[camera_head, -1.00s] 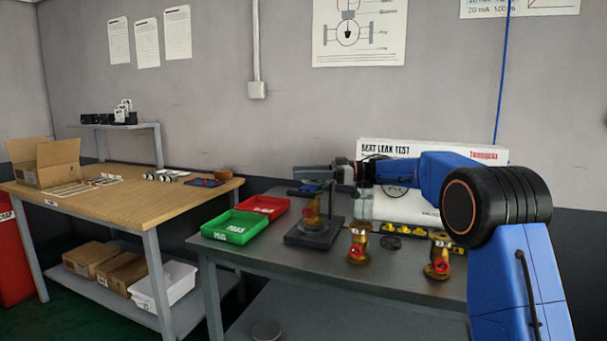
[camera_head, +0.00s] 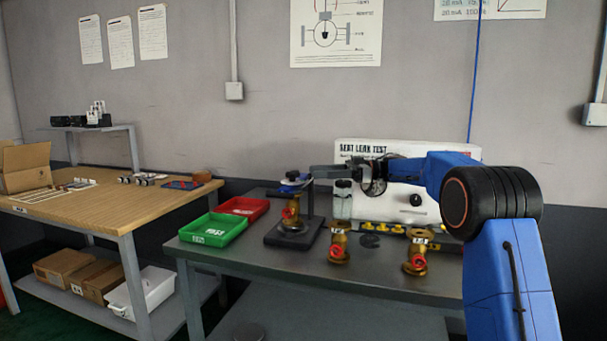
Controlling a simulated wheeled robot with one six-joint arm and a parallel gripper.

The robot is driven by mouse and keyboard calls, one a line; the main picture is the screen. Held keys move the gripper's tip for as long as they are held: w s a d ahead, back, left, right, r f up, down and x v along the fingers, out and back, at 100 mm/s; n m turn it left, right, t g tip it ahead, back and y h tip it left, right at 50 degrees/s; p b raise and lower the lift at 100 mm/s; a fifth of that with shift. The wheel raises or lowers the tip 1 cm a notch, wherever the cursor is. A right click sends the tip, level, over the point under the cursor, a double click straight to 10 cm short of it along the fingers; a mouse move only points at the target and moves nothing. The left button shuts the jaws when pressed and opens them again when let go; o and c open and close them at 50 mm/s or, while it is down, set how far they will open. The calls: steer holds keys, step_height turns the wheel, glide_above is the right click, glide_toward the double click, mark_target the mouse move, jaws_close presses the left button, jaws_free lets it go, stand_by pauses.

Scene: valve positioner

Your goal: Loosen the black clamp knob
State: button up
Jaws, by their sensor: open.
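A dark clamp stand (camera_head: 274,238) stands on the grey bench with a brass valve (camera_head: 291,212) with a red part upright in it. At the top of the stand is a small pale and blue piece with a dark top (camera_head: 292,175). This may be the black clamp knob, but it is too small to be sure. My gripper (camera_head: 312,172) is open, level and pointing left, just right of the stand's top. It seems empty. I cannot tell whether its fingertips touch the clamp.
The seat leak test panel (camera_head: 400,153) stands behind my arm. Green (camera_head: 212,230) and red (camera_head: 244,207) trays lie left of the stand. A wooden table (camera_head: 100,205) is further left.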

steer(key=shift+w+d, duration=0.2)
steer(key=shift+d, duration=1.05)
steer(key=shift+w+d, duration=0.15)
steer(key=shift+d, duration=1.1)
steer(key=shift+o, duration=0.2)
